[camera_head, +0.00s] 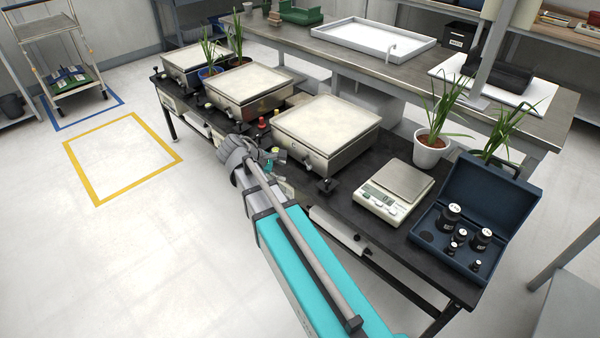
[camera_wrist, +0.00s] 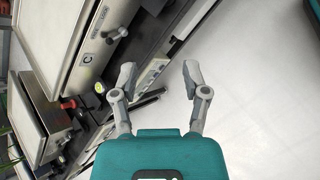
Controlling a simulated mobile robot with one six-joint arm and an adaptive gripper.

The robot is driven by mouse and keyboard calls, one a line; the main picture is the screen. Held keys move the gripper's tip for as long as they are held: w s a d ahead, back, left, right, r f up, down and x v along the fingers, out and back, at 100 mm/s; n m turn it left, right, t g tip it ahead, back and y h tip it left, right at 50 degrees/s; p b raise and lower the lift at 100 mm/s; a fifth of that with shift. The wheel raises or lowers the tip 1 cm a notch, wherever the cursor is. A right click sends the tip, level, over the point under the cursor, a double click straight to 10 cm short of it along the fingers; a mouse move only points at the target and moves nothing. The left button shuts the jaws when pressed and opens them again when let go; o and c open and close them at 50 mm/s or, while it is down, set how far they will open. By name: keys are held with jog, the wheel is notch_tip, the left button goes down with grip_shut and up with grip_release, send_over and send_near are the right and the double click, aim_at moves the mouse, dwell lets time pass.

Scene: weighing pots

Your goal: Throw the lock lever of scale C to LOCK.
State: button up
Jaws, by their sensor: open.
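Scale C (camera_head: 325,130) is the nearest of the large pale-topped scales on the black bench in the head view. Its front panel bears a round C label (camera_wrist: 87,59) in the wrist view. My gripper (camera_wrist: 159,73) is open and empty. Its fingers are apart from the lever, which lies up and left of them in the wrist view. In the head view my gripper (camera_head: 250,158) hangs by the bench's front edge, left of scale C.
Two more large scales (camera_head: 247,85) (camera_head: 194,57) stand farther left. A small scale (camera_head: 393,193), a potted plant (camera_head: 431,152) and a blue weight case (camera_head: 475,215) are at right. The floor in front is clear.

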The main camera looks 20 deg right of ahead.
aim_at(306, 163)
jog(key=w+f+n+t+h+b, duration=0.2)
jog(key=w+f+n+h+b, duration=0.6)
jog(key=b, duration=1.6)
jog(key=shift+w+a+f+n+h, duration=0.15)
jog(key=shift+w+f+n+h, duration=0.15)
jog(key=shift+w+f+n, duration=1.5)
jog(key=shift+w+f+m, duration=0.25)
jog(key=shift+f+m, duration=0.15)
jog(key=d, duration=0.4)
jog(key=w+d, duration=0.1)
jog(key=d, duration=0.4)
jog(key=w+d, duration=0.1)
jog(key=d, duration=0.3)
jog(key=shift+d, duration=0.4)
grip_shut()
